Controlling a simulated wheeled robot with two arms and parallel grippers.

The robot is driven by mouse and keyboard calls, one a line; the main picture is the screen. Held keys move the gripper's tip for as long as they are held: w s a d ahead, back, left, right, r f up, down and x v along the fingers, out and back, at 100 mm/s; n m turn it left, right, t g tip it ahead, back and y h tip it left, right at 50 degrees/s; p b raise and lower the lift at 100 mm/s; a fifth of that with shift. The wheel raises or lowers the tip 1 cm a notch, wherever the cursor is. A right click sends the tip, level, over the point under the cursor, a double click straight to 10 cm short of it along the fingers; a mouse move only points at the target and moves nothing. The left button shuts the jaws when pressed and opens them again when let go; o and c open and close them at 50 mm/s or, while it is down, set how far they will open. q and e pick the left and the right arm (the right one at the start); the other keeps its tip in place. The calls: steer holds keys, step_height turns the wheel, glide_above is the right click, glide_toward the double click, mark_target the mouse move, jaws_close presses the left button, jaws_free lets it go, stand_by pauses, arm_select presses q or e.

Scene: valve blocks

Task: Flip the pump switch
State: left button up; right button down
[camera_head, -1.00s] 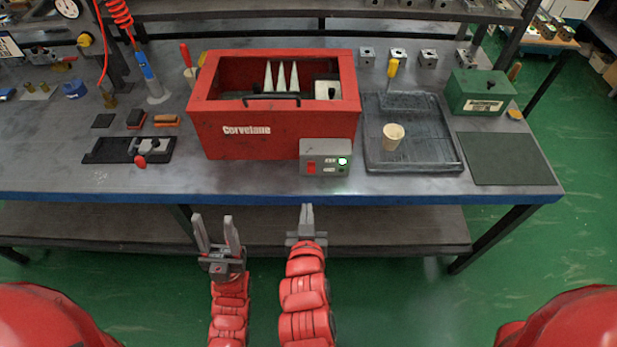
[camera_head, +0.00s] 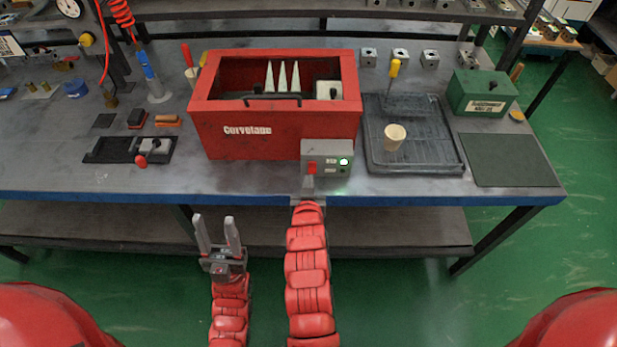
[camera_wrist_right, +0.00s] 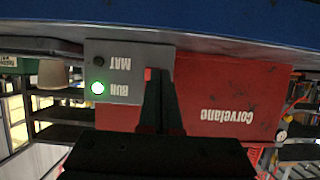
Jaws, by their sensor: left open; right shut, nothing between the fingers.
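The pump switch is a red rocker (camera_head: 311,167) on the left of a grey control box (camera_head: 335,155) at the front right corner of the red machine. A green lamp (camera_head: 344,161) glows on the box. My right gripper (camera_head: 309,181) is shut and empty, its tips right in front of the switch; I cannot tell whether they touch it. My left gripper (camera_head: 217,225) is open and empty in front of the bench.
The red machine (camera_head: 280,135) stands mid-bench. A black tray (camera_head: 430,160) with a paper cup (camera_head: 394,138) lies to the right, with a green box (camera_head: 482,93) beyond. A black fixture (camera_head: 110,149) lies left. The blue bench edge (camera_head: 400,199) runs along the front.

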steer(key=shift+w+f, duration=0.15)
steer(key=shift+w, duration=0.45)
steer(key=b, duration=0.1)
steer(key=f+b, duration=0.1)
steer(key=b, duration=0.1)
steer(key=shift+w+f+t, duration=0.2)
steer(key=shift+f+t, duration=0.05)
steer(key=shift+t, duration=0.15)
steer(key=shift+w+r+p, duration=0.1)
steer(key=shift+r+p, duration=0.25)
steer(key=shift+r, duration=0.35)
steer(key=shift+r+p, duration=0.55)
steer(key=shift+r, duration=0.2)
